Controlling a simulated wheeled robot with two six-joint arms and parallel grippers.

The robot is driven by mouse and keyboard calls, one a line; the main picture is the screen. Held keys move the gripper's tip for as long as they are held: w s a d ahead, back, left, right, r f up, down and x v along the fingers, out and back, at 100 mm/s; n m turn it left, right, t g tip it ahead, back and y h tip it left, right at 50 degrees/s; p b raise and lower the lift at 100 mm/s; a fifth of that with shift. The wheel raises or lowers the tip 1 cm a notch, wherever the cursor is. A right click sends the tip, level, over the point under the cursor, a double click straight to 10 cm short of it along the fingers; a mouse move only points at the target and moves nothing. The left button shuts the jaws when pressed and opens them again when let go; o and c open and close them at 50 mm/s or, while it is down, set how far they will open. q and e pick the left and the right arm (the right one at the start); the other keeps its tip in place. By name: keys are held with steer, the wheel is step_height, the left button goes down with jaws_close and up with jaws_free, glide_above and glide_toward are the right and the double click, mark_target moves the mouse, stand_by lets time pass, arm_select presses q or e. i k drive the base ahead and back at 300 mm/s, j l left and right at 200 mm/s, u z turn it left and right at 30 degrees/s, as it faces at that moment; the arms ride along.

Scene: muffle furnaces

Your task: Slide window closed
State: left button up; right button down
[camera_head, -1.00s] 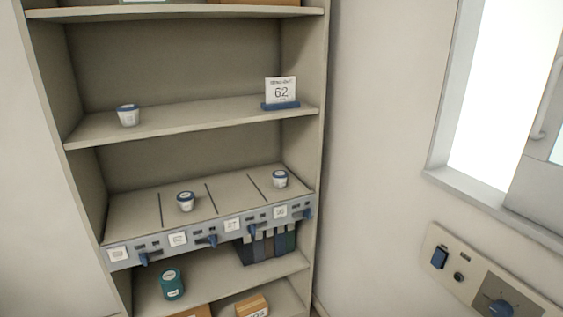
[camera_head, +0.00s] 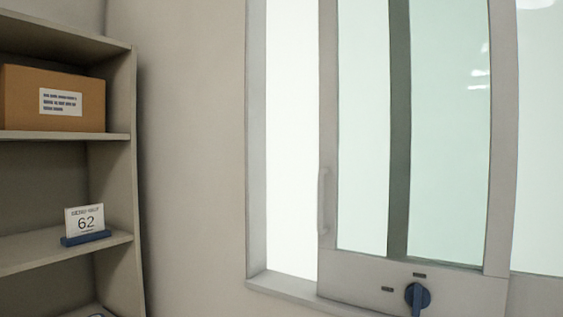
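The window (camera_head: 326,262) fills the right half of the head view. Its sliding sash (camera_head: 328,120) has a pale vertical handle (camera_head: 322,200) on its left edge. A bright open gap (camera_head: 291,140) lies between the sash and the left side of the frame (camera_head: 256,140). A dark blue knob (camera_head: 417,296) sits on the panel at the bottom of the sash, with small dark marks near it. Neither of my grippers is in view.
A beige shelf unit (camera_head: 120,180) stands at the left. It holds a cardboard box (camera_head: 52,98) and a card reading 62 in a blue stand (camera_head: 86,226). Bare wall (camera_head: 190,150) lies between the shelf and window.

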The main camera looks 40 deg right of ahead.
mark_target(374, 283)
steer(key=z, duration=1.85)
